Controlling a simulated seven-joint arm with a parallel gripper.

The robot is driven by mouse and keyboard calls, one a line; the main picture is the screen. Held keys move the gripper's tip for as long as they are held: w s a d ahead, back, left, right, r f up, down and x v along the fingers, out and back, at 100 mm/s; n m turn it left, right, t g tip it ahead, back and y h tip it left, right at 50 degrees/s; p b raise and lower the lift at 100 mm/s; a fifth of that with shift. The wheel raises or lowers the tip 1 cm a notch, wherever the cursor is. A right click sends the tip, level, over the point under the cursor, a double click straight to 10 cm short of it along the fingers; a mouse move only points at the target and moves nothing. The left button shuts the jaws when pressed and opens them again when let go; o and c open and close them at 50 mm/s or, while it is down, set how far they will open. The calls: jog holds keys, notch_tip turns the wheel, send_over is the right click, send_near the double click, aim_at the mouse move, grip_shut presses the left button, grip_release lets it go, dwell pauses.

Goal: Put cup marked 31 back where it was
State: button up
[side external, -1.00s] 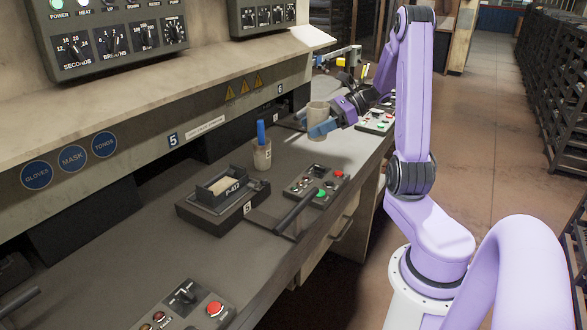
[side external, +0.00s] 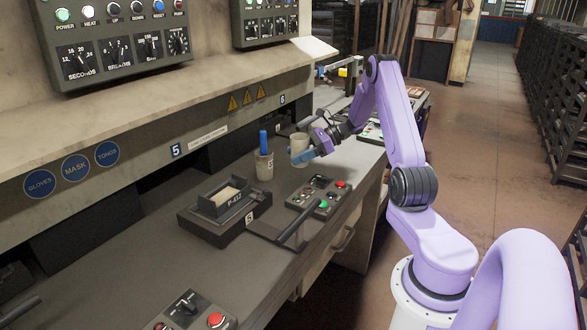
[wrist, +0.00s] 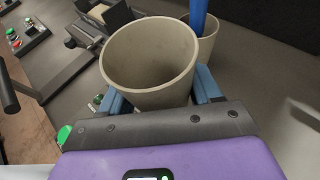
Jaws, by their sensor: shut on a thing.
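A plain beige cup (side external: 299,150) is between the blue fingers of my gripper (side external: 305,157), upright or nearly so. In the wrist view this held cup (wrist: 150,65) is seen from above, and its inside looks empty. No number can be read on it. I cannot tell whether its base touches the bench. My gripper (wrist: 160,92) is shut on its sides. A second beige cup (side external: 264,168) stands on the bench just left of it, with a blue stick in it and a dark mark too small to read. It also shows in the wrist view (wrist: 208,45), partly behind the held cup.
The grey bench (side external: 120,265) runs under a long machine front. Bare bench shows behind the second cup.

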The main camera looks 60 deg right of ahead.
jog(key=f, duration=0.1)
jog(key=w+d+f, duration=0.1)
jog(key=w+f, duration=0.1)
jog(key=shift+w+d+f, duration=0.2)
jog(key=shift+d, duration=0.05)
jog(key=shift+w+f, duration=0.1)
jog(key=shift+f, duration=1.55)
jog(key=shift+f, duration=0.1)
jog(key=o, duration=1.2)
jog(key=shift+c, duration=0.2)
jog(key=shift+d, duration=0.15)
jog(key=v, duration=1.2)
